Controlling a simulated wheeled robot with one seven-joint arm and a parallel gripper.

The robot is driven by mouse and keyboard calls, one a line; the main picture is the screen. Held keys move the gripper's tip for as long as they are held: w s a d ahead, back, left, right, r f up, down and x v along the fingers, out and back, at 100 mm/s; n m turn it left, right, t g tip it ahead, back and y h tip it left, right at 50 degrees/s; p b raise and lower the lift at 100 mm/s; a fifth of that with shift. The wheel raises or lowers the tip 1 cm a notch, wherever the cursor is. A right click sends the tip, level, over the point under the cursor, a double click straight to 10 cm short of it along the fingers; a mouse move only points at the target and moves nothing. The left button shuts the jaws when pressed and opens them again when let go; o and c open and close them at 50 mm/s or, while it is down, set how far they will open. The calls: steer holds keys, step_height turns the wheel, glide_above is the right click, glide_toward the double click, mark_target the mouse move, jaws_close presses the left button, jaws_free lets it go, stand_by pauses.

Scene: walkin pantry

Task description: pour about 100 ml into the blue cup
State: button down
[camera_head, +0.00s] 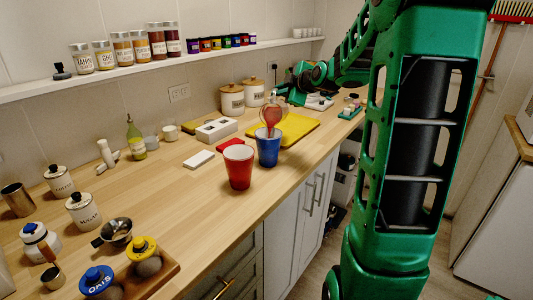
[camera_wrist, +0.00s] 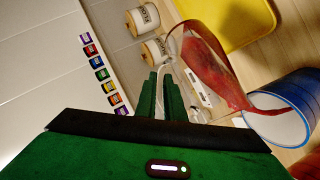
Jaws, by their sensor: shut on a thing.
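My gripper (camera_wrist: 163,92) is shut on the handle of a clear jug (camera_wrist: 200,55) with red liquid in it. In the head view the jug (camera_head: 272,114) is strongly tilted above the blue cup (camera_head: 268,151), its lip down at the cup's mouth. In the wrist view red liquid runs to the lip, which overlaps the rim of the blue cup (camera_wrist: 297,98). A thin red line shows between jug and cup in the head view. The blue cup stands upright on the counter. Its liquid level is hidden in both views.
A red cup (camera_head: 239,172) stands just left of the blue cup, near the counter's front edge. A yellow board (camera_head: 298,128) lies behind. Two lidded canisters (camera_head: 232,100) stand near the wall.

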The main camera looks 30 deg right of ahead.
steer(key=shift+s+a+r, duration=0.3)
steer(key=shift+a+r, duration=0.05)
stand_by(0.6)
